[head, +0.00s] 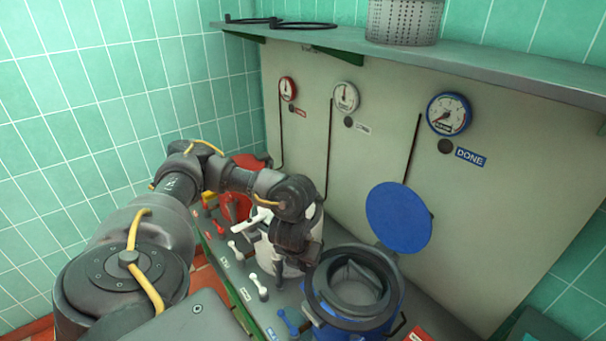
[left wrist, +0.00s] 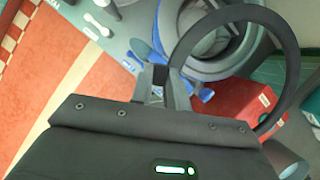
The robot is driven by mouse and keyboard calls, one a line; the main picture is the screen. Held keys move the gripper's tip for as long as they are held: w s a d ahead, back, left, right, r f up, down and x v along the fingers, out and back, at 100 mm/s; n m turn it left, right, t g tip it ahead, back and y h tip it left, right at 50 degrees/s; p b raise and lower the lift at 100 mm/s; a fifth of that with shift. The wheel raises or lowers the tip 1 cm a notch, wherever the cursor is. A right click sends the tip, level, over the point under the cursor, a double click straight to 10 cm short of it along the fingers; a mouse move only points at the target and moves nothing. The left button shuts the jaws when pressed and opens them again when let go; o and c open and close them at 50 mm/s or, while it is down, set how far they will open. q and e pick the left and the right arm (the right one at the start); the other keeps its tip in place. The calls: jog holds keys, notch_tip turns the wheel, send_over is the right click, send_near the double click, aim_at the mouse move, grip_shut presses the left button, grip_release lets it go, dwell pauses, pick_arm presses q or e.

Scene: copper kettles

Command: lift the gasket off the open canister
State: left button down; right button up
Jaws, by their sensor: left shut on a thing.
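The blue canister (head: 385,322) stands open at the lower right of the head view, its round blue lid (head: 398,217) tilted up behind it. My left gripper (head: 303,266) is at the canister's left side. In the left wrist view, my left gripper (left wrist: 165,82) is shut on the edge of the gasket, a thin dark ring (left wrist: 283,60). The ring overlaps the canister mouth (left wrist: 222,38) off-centre and looks nearer the camera than the rim. The exact gap cannot be told. My right gripper is not in view.
A white canister (head: 262,254) and a red one (head: 240,205) stand left of the blue canister. Small levers (head: 256,287) line the bench front. A panel with gauges (head: 448,114) rises behind. The shelf holds dark rings (head: 305,25) and a perforated basket (head: 404,22).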

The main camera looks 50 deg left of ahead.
pick_arm(q)
jog(key=shift+r+p, duration=0.35)
jog(key=shift+r, duration=2.7)
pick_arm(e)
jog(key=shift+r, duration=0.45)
